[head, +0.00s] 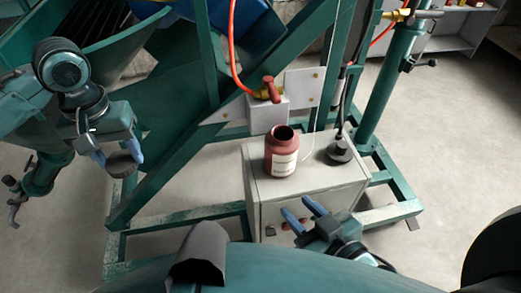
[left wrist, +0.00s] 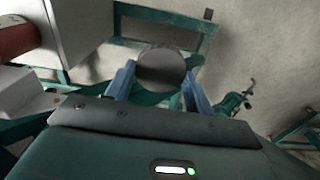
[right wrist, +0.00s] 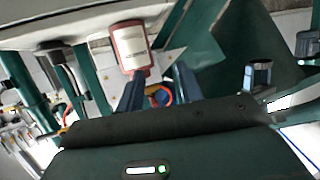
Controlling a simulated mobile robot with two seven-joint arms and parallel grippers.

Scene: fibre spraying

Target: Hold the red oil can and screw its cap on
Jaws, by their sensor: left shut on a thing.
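The red oil can (head: 282,155) stands upright on top of a pale metal box, with its mouth open and a white label on its side. It also shows in the right wrist view (right wrist: 131,47) and partly in the left wrist view (left wrist: 15,38). My left gripper (head: 120,163) is shut on the dark round cap (head: 121,166), well to the left of the can. The cap sits between the fingers in the left wrist view (left wrist: 163,68). My right gripper (head: 297,213) is open and empty, in front of the box and apart from the can.
The pale box (head: 330,203) also bears a black round fitting (head: 339,152) with a cable, right of the can. A red-handled valve (head: 270,90) with an orange hose is behind the can. Green frame beams (head: 160,180) stand between my left gripper and the box.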

